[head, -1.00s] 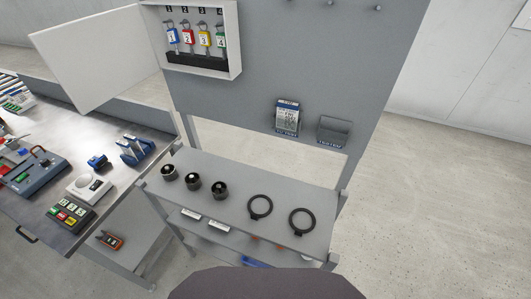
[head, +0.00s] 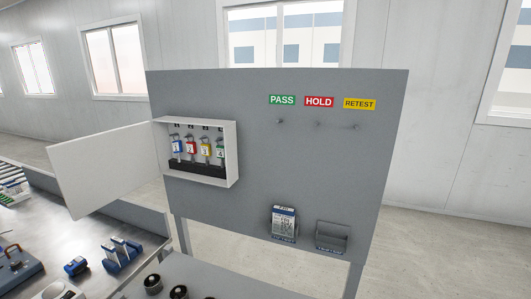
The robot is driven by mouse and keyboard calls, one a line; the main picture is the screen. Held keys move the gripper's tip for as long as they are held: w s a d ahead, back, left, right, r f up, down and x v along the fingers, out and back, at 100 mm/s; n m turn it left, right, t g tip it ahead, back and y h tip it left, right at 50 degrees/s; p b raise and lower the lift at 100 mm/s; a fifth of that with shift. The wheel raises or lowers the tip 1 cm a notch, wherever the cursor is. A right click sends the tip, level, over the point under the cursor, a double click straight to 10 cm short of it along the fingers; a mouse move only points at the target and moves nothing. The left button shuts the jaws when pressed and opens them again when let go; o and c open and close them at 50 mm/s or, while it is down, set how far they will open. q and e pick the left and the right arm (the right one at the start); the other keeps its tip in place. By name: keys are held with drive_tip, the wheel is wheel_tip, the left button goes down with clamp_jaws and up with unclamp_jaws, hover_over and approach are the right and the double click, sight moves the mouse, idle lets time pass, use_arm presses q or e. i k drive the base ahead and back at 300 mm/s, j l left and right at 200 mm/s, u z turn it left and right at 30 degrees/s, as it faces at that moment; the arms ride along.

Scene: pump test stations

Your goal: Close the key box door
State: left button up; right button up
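The key box (head: 235,155) is a white box mounted on the left part of a grey upright panel. Its white door (head: 105,168) stands wide open, swung out to the left. Neither of my grippers shows in the head view.
The grey panel (head: 290,170) has PASS, HOLD and RETEST labels above hooks, with a filled card holder (head: 284,221) and an empty holder (head: 331,237) lower down. A workbench with devices, including a blue rack (head: 122,255), lies below the door. Black round parts (head: 153,283) sit on a shelf in front.

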sight(92, 171)
drive_tip(key=j+z, duration=0.15)
drive_tip(key=j, duration=0.4)
drive_tip(key=k+j+z, duration=0.15)
drive_tip(key=j, duration=0.4)
drive_tip(key=j+z, duration=0.15)
drive_tip(key=j, duration=0.4)
drive_tip(key=k+j+z, duration=0.15)
drive_tip(key=j, duration=0.4)
drive_tip(key=k+j+z, duration=0.15)
drive_tip(key=j, duration=0.4)
drive_tip(key=k+j+z, duration=0.1)
drive_tip(key=j, duration=0.4)
drive_tip(key=k+j+z, duration=0.15)
drive_tip(key=j, duration=0.3)
drive_tip(key=k+j+z, duration=0.15)
drive_tip(key=k+j, duration=0.15)
drive_tip(key=j, duration=0.15)
drive_tip(key=k+l, duration=0.1)
drive_tip(key=l, duration=0.35)
